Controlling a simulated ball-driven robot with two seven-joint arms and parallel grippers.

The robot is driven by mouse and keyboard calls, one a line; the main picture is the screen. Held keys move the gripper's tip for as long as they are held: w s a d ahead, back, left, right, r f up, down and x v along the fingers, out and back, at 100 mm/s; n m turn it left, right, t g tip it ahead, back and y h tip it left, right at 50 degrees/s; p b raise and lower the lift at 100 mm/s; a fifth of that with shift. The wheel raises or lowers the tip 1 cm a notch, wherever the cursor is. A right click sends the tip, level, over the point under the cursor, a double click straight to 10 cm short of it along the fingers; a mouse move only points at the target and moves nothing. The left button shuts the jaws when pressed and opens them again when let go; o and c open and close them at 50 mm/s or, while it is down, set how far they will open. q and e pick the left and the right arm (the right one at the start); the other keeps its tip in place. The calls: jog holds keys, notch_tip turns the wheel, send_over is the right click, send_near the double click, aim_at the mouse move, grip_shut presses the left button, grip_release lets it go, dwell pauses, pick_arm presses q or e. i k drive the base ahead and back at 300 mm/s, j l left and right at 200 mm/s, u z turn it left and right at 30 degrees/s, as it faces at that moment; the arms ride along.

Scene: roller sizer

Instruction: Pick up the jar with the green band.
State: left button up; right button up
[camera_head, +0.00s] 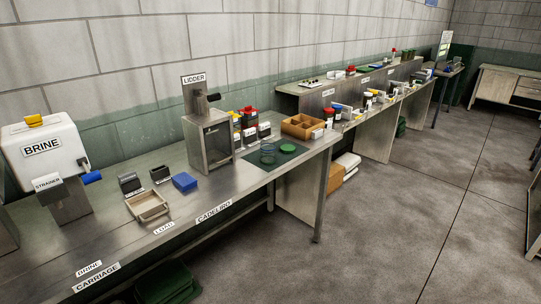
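Neither of my grippers is in view.
The lidder (208,142) stands left of the mat. Several containers with coloured tops (248,119) and a divided wooden box (302,127) are behind. A blue block (185,182), a shallow tray (148,206) and a brine tank (45,152) are further left. The bench's front strip is mostly clear.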

aim_at(267, 147)
jog(key=i+l+z, duration=0.1)
jog(key=i+l, duration=0.2)
jog(key=i, duration=0.2)
jog(key=i+l, duration=0.3)
jog(key=i, duration=0.2)
jog(key=z, duration=0.05)
